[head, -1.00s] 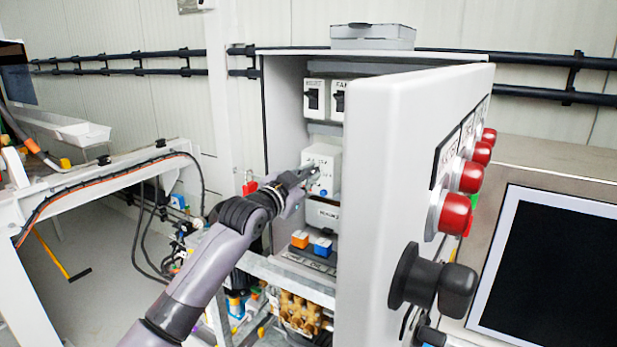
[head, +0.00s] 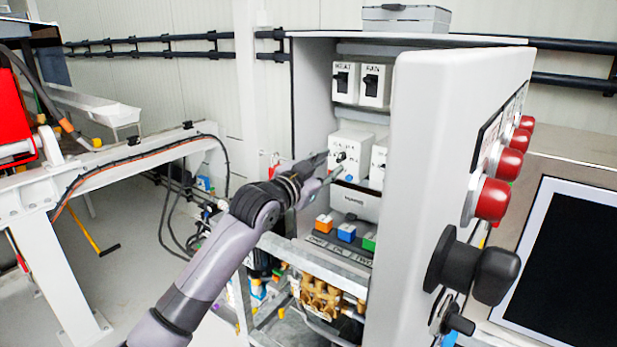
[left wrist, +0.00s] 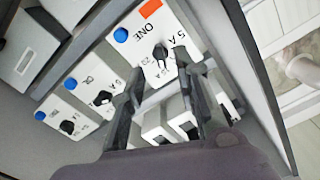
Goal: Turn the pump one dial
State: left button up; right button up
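The pump one dial (left wrist: 160,52) is a small black knob on a white box marked ONE, with an orange square and a blue button, in the left wrist view. In the head view the dial (head: 341,157) sits on the leftmost white box (head: 354,142) inside the open cabinet. My left gripper (head: 331,165) is at the front of this box. In the left wrist view its two dark fingers (left wrist: 158,92) are apart, with nothing between them; the dial appears just beyond the tips. Contact cannot be told. My right gripper is not in view.
Similar boxes with black dials (left wrist: 103,98) (left wrist: 67,127) stand alongside. Black switches (head: 341,82) are above; orange, blue and green blocks (head: 346,232) are below. The open cabinet door (head: 445,150), with red buttons (head: 492,199) and a large black knob (head: 453,262), stands close on the right.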

pick_arm(q)
jog(key=v, duration=0.8)
jog(key=shift+s+a, duration=0.15)
jog(key=shift+s, duration=0.05)
